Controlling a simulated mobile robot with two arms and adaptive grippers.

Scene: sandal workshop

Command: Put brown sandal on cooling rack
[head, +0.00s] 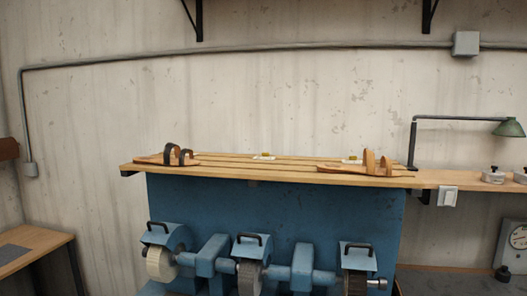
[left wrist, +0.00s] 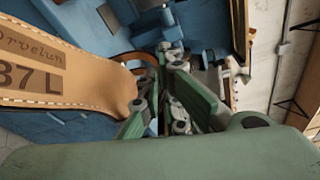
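In the left wrist view a brown sandal (left wrist: 60,72) fills the left side, its tan insole stamped "37 L" and stitched at the edge. Its brown strap (left wrist: 135,58) runs to the fingers of my left gripper (left wrist: 166,66), which appear closed on it; the exact contact is partly hidden. In the head view a slatted wooden rack (head: 232,174) tops the blue machine. A sandal with dark straps (head: 168,157) sits at its left end, and a sandal with tan-brown straps (head: 360,166) at its right end. Neither gripper shows in the head view.
The blue machine (head: 270,220) has grinding wheels (head: 160,262) below the rack. Small yellow-and-white pieces (head: 264,156) lie along the rack's back. Its middle is free of sandals. A green lamp (head: 508,128) and a side shelf (head: 460,180) stand right; a wooden table (head: 30,248) stands left.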

